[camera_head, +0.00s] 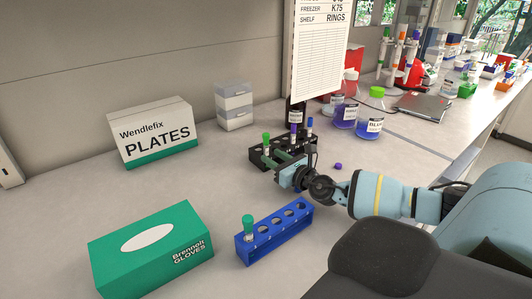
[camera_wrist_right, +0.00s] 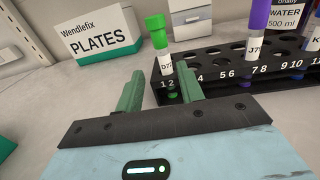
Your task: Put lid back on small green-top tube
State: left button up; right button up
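A narrow green-top tube (camera_head: 267,148) stands upright at the left end of the black rack (camera_head: 256,155). In the right wrist view the tube (camera_wrist_right: 167,68) carries a white label, and its green top (camera_wrist_right: 158,38) looks stepped; I cannot tell how firmly it sits. My right gripper (camera_head: 287,162) is at the front of the rack. In the right wrist view its green fingers (camera_wrist_right: 160,72) are apart, with nothing held, just in front of and below the tube's top. A wider green-top tube (camera_head: 248,228) stands in the blue rack (camera_head: 270,243). My left gripper is out of view.
The black rack also holds purple-top (camera_head: 293,131) and blue-top (camera_head: 309,125) tubes. A small purple lid (camera_head: 338,166) lies on the counter right of it. A glove box (camera_head: 150,252) and plates box (camera_head: 153,132) stand left. Bottles (camera_head: 369,122) stand behind right.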

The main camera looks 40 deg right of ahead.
aim_at(266, 150)
jog(key=w, duration=0.1)
jog(key=w+d, duration=0.1)
jog(key=w, duration=0.1)
jog(key=shift+w+r, duration=0.15)
jog(key=shift+w, duration=0.9)
grip_shut()
